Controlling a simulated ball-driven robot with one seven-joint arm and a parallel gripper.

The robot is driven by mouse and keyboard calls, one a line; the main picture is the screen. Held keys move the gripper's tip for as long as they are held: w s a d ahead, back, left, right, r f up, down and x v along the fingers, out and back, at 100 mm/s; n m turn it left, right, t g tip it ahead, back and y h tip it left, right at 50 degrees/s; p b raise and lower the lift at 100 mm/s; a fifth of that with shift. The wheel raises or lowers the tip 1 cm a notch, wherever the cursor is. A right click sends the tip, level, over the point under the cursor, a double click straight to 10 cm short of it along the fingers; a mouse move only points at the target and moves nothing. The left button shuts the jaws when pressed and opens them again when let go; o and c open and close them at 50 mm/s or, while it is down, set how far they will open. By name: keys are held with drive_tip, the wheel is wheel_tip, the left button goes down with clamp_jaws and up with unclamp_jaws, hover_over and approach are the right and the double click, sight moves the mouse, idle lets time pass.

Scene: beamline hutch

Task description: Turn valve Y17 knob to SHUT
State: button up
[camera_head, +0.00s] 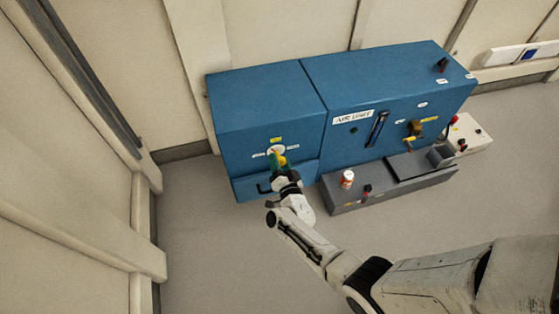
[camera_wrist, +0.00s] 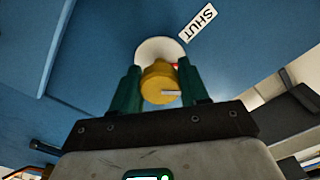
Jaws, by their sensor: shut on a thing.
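The valve knob (camera_wrist: 158,84) is yellow with a pale pointer line and sits on a white round plate (camera_wrist: 152,49) on the front of a blue cabinet. In the wrist view a label reading SHUT (camera_wrist: 202,22) is beside the plate, at its upper right. The pointer line does not aim at that label in this view. My gripper (camera_wrist: 160,90) has its green fingers on both sides of the knob and is shut on it. In the head view my gripper (camera_head: 282,168) reaches the knob on the cabinet's left section and partly hides it. I cannot read Y17 here.
The blue cabinet (camera_head: 262,100) stands against the wall, with an AIR UNIT style label (camera_head: 352,116) on its right section. A black handle (camera_head: 263,188) is just left of my gripper. Floor is clear at left.

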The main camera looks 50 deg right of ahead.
drive_tip(key=n, duration=0.2)
drive_tip(key=n+p, duration=0.1)
drive_tip(key=n, duration=0.2)
drive_tip(key=shift+a+f+n, duration=0.15)
drive_tip(key=shift+n, duration=0.15)
drive_tip(key=n, duration=0.3)
drive_tip(key=shift+f+n, duration=0.1)
drive_tip(key=shift+n, duration=0.8)
drive_tip(key=o, duration=0.8)
drive_tip(key=shift+o, duration=1.2)
drive_tip(key=shift+p, duration=0.3)
